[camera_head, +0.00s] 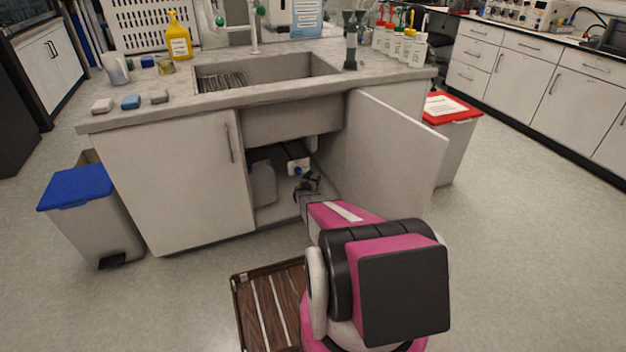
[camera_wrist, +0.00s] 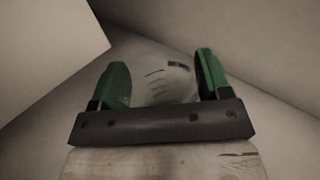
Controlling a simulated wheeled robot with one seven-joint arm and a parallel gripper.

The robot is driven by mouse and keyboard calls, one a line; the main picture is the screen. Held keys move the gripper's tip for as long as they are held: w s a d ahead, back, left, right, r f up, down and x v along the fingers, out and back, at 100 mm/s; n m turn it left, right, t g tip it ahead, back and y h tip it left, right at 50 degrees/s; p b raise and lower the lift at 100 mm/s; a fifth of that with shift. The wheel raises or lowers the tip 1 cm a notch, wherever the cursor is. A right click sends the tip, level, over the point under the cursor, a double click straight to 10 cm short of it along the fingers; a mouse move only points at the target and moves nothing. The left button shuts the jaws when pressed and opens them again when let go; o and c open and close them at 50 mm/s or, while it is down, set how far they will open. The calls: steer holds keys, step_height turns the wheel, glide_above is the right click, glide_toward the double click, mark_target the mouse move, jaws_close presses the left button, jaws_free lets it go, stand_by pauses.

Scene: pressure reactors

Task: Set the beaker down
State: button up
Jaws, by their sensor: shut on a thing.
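My gripper (camera_wrist: 163,76) has two green fingers shut on a clear glass beaker (camera_wrist: 158,85) with dark graduation marks. The beaker sits between the fingers in the wrist view; whether it touches a surface below cannot be told. In the head view my gripper (camera_head: 308,186) reaches into the open cupboard under the sink, and my pink arm hides part of the opening. The beaker cannot be made out clearly there.
The open cupboard door (camera_head: 392,150) stands to the right of my arm. The sink counter (camera_head: 215,98) is above. A brown slatted wooden piece (camera_head: 262,310) lies low beside my arm.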

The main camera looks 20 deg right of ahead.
steer(key=shift+f, duration=0.15)
steer(key=o, duration=1)
